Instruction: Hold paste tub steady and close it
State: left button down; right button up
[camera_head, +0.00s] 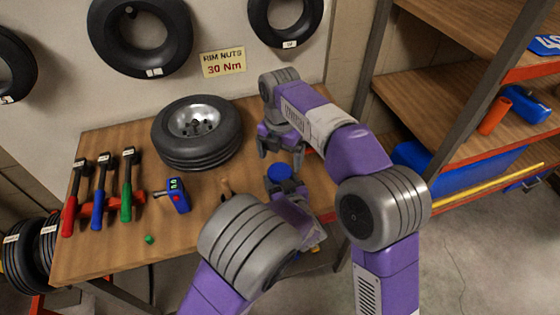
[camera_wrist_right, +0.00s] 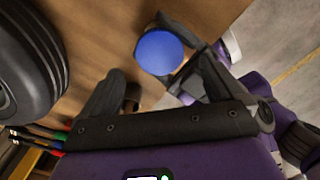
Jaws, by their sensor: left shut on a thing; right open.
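The paste tub shows as a round blue top (camera_head: 280,172) near the right edge of the workbench; it also shows in the right wrist view (camera_wrist_right: 159,53). Its body is mostly hidden, and I cannot tell whether the blue top is a seated lid. My left gripper (camera_head: 283,184) is shut on the tub from the near side. My right gripper (camera_head: 282,154) is open, with its fingers pointing down just above and behind the blue top. In the right wrist view the blue top lies beyond the space between my open right fingers (camera_wrist_right: 157,85), apart from them.
A wheel (camera_head: 197,134) lies on the workbench (camera_head: 110,255) left of the tub. Red, blue and green handled tools (camera_head: 103,190), a blue device with a display (camera_head: 177,195) and a small green piece (camera_head: 149,239) lie further left. A shelf rack (camera_head: 440,75) stands at right.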

aim_at(280, 171)
jog(key=shift+r, duration=0.3)
jog(key=shift+c, duration=1.4)
jog(key=shift+r, duration=1.5)
jog(key=shift+f, duration=0.15)
jog(key=shift+f, duration=3.95)
jog(key=shift+c, duration=0.2)
jog(key=c, duration=0.7)
jog(key=o, duration=1)
jog(key=shift+r, duration=2.35)
